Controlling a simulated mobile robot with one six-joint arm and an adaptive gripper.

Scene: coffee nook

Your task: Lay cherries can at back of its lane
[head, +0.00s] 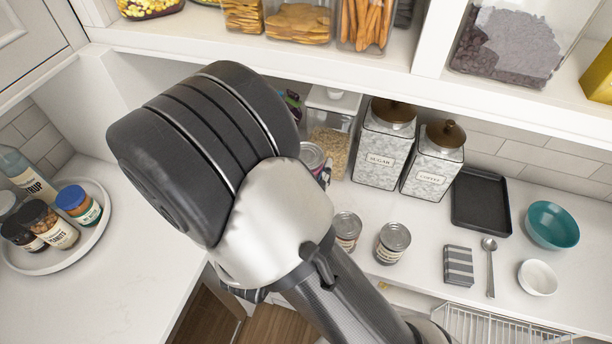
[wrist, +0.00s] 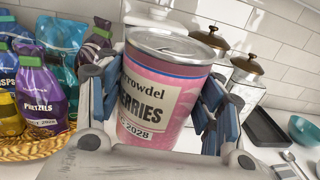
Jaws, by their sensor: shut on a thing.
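The cherries can (wrist: 160,95) fills the middle of the wrist view. It has a pink label reading "ERRIES", a date ending in 2028 and a silver lid facing up. My gripper (wrist: 163,100) is shut on it, with blue-padded fingers on both sides, and the can looks slightly tilted. In the head view, a can top (head: 312,155), probably this can, peeks out beside my wrist. My fingers are hidden there. Two other cans (head: 347,228) (head: 393,240) stand upright on the counter. I cannot make out a can lane in either view.
Sugar (head: 380,150) and coffee (head: 432,165) canisters stand at the back, under a shelf (head: 330,62). A black tray (head: 482,200), teal bowl (head: 552,225), white bowl (head: 537,278) and spoon are on the right. A round tray of jars (head: 95,240) is left. Snack bags (wrist: 40,95) sit in a basket.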

